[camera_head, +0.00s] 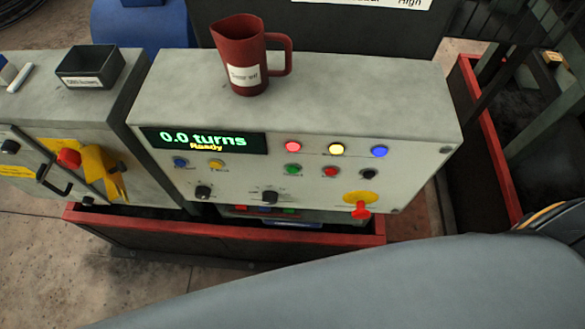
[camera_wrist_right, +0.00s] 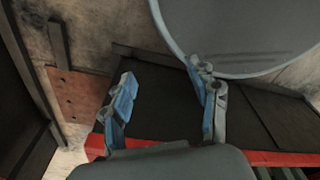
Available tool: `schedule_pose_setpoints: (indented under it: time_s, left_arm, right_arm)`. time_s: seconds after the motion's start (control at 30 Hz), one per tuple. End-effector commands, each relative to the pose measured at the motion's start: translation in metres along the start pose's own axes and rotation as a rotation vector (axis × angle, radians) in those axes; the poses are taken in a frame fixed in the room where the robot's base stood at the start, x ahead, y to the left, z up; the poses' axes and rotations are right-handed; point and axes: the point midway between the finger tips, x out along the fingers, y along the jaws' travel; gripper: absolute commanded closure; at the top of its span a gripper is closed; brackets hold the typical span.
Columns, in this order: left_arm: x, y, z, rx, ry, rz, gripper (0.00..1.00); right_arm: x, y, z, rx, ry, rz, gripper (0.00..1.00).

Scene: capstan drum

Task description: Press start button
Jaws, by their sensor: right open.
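The pale control box (camera_head: 310,100) faces me in the head view. A green button (camera_head: 293,170) sits in its middle row, with a red button (camera_head: 330,171) and a black one (camera_head: 367,173) to its right. The small labels are too blurred to read surely. A screen (camera_head: 205,140) reads "0.0 turns" and "Ready". My right gripper (camera_wrist_right: 165,92) shows in the right wrist view, its blue-padded fingers apart with nothing between them. The panel buttons are not recognisable in that view. My left gripper is in neither view.
A dark red jug (camera_head: 240,65) stands on top of the box. Red, yellow and blue lamps line the upper panel; a red-knobbed yellow part (camera_head: 360,205) projects at lower right. A black tray (camera_head: 90,66) is at left. My grey arm covers the lower right.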

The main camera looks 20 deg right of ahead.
Motion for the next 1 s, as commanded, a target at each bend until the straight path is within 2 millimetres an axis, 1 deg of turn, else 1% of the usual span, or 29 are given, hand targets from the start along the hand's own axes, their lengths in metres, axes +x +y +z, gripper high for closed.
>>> schedule_pose_setpoints:
  time_s: [0.2,0.23,0.27,0.3,0.37,0.4,0.47,0.5,1.0]
  left_arm:
    - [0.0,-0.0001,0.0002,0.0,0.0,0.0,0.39]
    - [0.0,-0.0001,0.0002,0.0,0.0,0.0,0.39]
    - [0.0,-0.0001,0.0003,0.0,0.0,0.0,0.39]
    - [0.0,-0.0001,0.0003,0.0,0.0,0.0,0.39]
    - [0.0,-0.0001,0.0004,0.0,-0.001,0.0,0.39]
    - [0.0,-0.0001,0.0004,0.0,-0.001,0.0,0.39]
    - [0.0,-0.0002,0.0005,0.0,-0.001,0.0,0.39]
    - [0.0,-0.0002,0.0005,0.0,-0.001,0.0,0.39]
    - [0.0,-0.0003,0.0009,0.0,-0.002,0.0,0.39]
  right_arm:
    - [0.0,0.0001,-0.0001,0.0,0.0,0.0,0.4]
    - [0.0,0.0001,-0.0001,0.0,0.0,0.0,0.44]
    - [0.0,0.0001,-0.0001,0.0,0.0,0.0,0.51]
    - [0.0,0.0001,-0.0001,0.0,0.0,0.0,0.59]
    - [0.0,0.0001,-0.0001,0.0,0.0,0.0,0.71]
    - [0.0,0.0001,-0.0002,0.0,0.0,0.0,0.79]
    - [0.0,0.0001,-0.0002,0.0,0.0,0.0,0.91]
    - [0.0,0.0002,-0.0002,0.0,0.0,0.0,0.99]
    - [0.0,0.0002,-0.0003,0.0,0.001,0.0,1.0]
